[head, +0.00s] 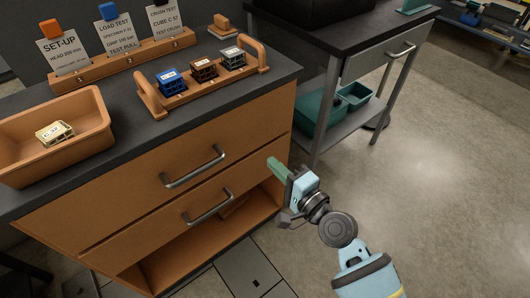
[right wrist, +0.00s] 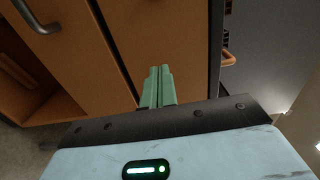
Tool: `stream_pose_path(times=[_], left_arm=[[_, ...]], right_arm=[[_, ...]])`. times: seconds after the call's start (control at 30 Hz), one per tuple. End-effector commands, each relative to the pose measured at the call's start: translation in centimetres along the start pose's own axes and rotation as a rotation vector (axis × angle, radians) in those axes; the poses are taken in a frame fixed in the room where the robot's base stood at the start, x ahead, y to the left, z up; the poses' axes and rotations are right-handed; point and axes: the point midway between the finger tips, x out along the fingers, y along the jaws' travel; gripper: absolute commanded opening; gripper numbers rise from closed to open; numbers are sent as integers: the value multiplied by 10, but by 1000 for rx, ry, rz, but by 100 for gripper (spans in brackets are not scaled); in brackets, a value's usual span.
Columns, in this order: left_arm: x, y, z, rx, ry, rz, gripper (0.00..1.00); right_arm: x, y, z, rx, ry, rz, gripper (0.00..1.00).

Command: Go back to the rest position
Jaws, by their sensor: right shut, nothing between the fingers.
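My right gripper (head: 274,165) is in front of the wooden cabinet's right side in the head view, beside the drawers and below the counter top. Its green fingers are together and empty. In the right wrist view the fingers (right wrist: 158,85) lie side by side, pointing at the cabinet front, with nothing between them. My left gripper does not show in either view.
The cabinet has two drawers with metal handles (head: 194,167) and an open shelf below. On its dark counter (head: 128,120) stand a tray (head: 105,107) with a specimen, a carrier (head: 152,98) with several lattice cubes, and a card holder (head: 128,61). A side table (head: 345,78) stands behind; the floor at right (head: 440,180) is clear.

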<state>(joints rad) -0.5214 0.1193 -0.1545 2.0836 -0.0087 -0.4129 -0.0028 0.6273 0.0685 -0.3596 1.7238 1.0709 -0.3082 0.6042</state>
Motion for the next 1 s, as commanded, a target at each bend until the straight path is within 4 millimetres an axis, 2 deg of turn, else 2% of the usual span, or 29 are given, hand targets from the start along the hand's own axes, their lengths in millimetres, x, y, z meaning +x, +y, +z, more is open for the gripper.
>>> stream_pose_path(times=[0.1, 0.23, 0.73, 0.87, 0.97, 1.0], left_arm=[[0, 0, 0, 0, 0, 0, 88], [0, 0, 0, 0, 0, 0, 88], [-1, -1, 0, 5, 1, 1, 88], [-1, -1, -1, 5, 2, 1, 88], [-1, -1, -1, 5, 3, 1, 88], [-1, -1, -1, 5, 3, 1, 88]], right_arm=[[-18, 1, 0, -1, 0, 2, 0], [-29, 1, 0, 0, 0, 1, 0], [-34, 3, 1, -4, 1, 6, 0], [-52, 27, 7, -59, 12, 60, 0], [-81, 62, 17, -155, 24, 149, 0], [-97, 78, 22, -204, 27, 194, 0]])
